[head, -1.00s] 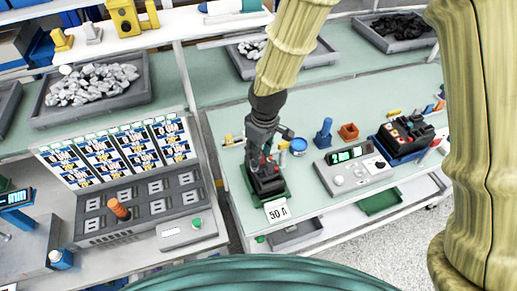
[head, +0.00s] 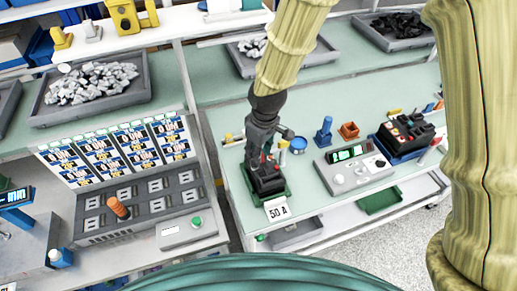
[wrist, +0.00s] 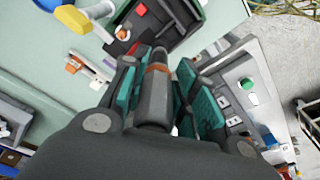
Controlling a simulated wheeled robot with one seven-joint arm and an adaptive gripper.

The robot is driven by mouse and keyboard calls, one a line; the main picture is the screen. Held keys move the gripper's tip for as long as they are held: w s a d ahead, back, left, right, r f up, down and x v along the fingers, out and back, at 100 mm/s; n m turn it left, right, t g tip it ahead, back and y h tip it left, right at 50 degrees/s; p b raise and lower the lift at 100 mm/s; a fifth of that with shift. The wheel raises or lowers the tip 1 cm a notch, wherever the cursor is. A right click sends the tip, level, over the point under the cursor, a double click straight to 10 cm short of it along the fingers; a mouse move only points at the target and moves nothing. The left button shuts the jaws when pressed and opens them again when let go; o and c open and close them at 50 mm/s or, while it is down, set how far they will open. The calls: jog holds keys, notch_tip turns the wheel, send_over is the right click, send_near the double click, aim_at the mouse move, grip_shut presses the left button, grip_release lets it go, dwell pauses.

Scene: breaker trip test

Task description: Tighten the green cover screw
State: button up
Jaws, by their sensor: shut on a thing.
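My gripper (wrist: 160,95) is shut on a dark grey cylindrical tool (wrist: 156,85) with an orange band, held between its teal finger pads. The tool's tip points at a black breaker block (wrist: 150,22) with a red part. I cannot tell whether it touches. In the head view, my gripper (head: 262,150) is right above the black block (head: 266,183), which sits in a green tray (head: 285,198) with a "50 A" card (head: 278,210) in front. I cannot make out the green cover screw; the gripper and tool hide part of the block.
A grey instrument (head: 352,170) with a lit display stands right of the block. A blue tray of black parts (head: 405,135) is farther right. A blue round container (head: 299,144), a blue peg (head: 324,130) and an orange box (head: 349,131) stand behind. A grey socket panel (head: 140,200) is at left.

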jog(key=shift+f, duration=0.4)
dwell(1.7)
jog(key=shift+r, duration=0.1)
dwell(0.6)
jog(key=shift+r+p, duration=2.3)
jog(key=shift+r, duration=0.6)
